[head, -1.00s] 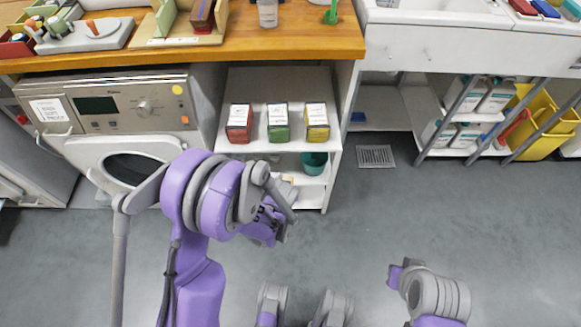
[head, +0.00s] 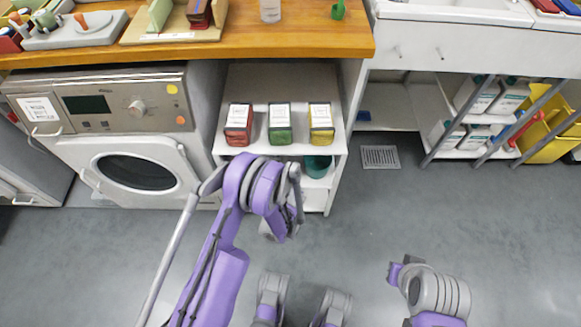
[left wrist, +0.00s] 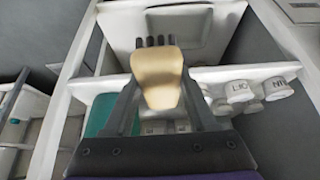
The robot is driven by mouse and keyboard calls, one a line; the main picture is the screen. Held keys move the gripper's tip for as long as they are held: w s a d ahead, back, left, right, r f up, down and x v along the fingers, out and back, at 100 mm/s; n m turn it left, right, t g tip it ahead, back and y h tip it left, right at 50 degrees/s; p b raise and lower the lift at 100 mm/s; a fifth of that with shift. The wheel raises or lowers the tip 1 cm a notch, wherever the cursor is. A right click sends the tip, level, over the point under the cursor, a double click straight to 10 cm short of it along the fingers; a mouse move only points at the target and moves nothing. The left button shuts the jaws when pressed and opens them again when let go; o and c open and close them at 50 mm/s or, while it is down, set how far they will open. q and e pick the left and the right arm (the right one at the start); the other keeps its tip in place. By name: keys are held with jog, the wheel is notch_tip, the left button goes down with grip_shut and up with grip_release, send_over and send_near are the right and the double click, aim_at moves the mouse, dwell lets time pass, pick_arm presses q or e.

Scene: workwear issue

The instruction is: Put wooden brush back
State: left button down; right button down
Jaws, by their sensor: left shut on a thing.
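The wooden brush (left wrist: 158,78) shows in the left wrist view as a tan wooden block with short dark bristle tufts at its far end. My left gripper (left wrist: 155,95) is shut on it, with a dark finger on each side. In the head view my left arm reaches in front of the shelf unit's lower part, and its wrist hides the gripper and the brush. My right arm shows at the lower right of the head view, but its fingers cannot be seen.
A white shelf unit (head: 258,85) holds red, green and yellow boxes, with a teal pot (head: 317,166) below. A washing machine (head: 118,140) stands left. The wooden counter (head: 300,38) runs above. Labelled white containers (left wrist: 240,91) show in the wrist view.

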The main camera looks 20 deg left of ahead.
pick_arm(q)
jog(key=w+a, duration=0.1)
jog(key=w, duration=0.2)
jog(key=w+a, duration=0.1)
jog(key=w, duration=0.3)
jog(key=w+a, duration=0.1)
jog(key=w, duration=0.2)
jog(key=shift+w+f+b, duration=0.15)
jog(key=shift+w+b, duration=0.2)
jog(key=shift+b, duration=0.05)
jog(key=shift+w+a+f, duration=0.15)
jog(key=shift+w+f, duration=0.05)
jog(key=shift+w, duration=0.1)
jog(key=shift+s+f, duration=0.1)
jog(key=shift+f+b, duration=0.15)
jog(key=shift+b, duration=0.2)
jog(key=shift+c, duration=1)
grip_release()
